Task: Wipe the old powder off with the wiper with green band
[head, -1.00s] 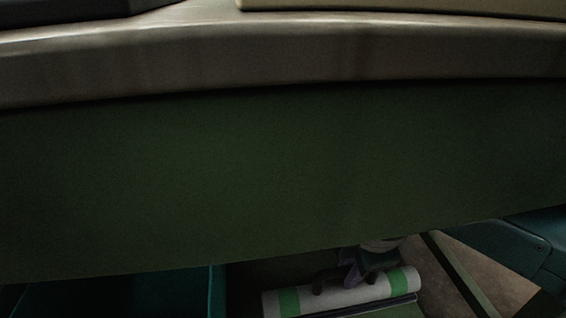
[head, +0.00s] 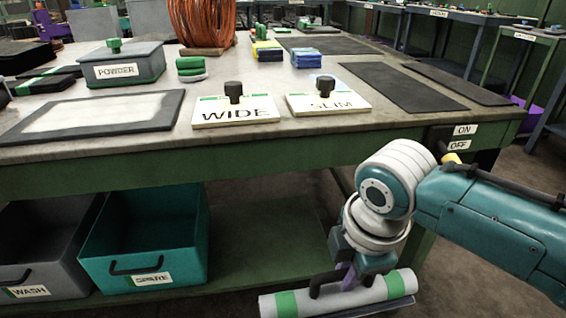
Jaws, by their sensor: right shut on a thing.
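My right gripper (head: 345,276) is shut on the handle of the wiper (head: 330,296), a white roll with green bands and a dark arched handle. It holds the wiper low in front of the table, below the tabletop's height. The white powder (head: 90,113) lies as a pale rectangular patch on a dark mat (head: 172,118) at the left front of the tabletop. The wiper is well apart from the powder, to its right and lower. My left gripper is not in view.
The table (head: 270,147) also carries a grey box labelled POWDER (head: 122,66), plates labelled WIDE (head: 237,113) and SLIM (head: 325,104), a copper coil (head: 205,22) and bare dark mats (head: 402,88). A grey WASH bin (head: 45,235) and a teal bin (head: 150,240) stand on the lower shelf.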

